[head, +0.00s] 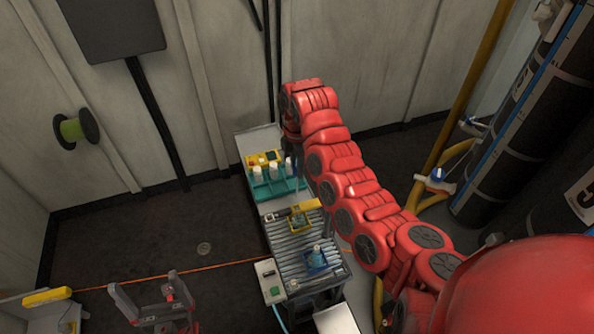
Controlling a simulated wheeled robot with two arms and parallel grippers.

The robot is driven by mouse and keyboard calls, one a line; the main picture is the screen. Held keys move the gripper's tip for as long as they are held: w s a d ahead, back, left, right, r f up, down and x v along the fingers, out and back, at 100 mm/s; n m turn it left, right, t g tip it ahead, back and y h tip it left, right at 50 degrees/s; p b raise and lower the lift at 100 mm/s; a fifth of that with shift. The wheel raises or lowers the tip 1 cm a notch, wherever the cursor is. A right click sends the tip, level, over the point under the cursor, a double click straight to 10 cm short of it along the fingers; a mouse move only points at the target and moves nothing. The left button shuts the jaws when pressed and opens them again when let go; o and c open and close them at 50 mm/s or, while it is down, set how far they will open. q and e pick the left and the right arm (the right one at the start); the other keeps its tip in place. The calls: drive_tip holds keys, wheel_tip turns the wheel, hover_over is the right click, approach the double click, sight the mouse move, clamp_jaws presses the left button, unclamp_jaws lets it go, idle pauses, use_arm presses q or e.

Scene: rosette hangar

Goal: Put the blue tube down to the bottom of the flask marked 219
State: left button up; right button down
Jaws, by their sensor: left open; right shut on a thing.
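My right arm reaches to the far end of the bench, and its gripper (292,152) points down beside the teal rack, partly hidden by the arm. It is shut on a thin blue tube (290,165), which hangs upright by the rack's right end. A clear flask (316,257) stands in a blue holder at the near end of the ribbed bench top. Another small vessel (297,220) sits in a yellow holder further back. I cannot read a 219 mark on either. My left gripper (144,300) is open and empty, low at the left, away from the bench.
The teal rack (270,189) holds several white-capped bottles, with a yellow box (262,158) behind it. A yellow-and-black tool (292,210) lies across the bench. A control box (270,281) is at the near left edge. Dark cylinders (520,110) stand right; an orange cable crosses the floor.

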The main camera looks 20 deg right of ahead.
drive_tip(key=shift+r+p, duration=0.8)
drive_tip(key=shift+r, duration=1.7)
wheel_tip(320, 180, up, 8)
drive_tip(key=shift+f, duration=0.1)
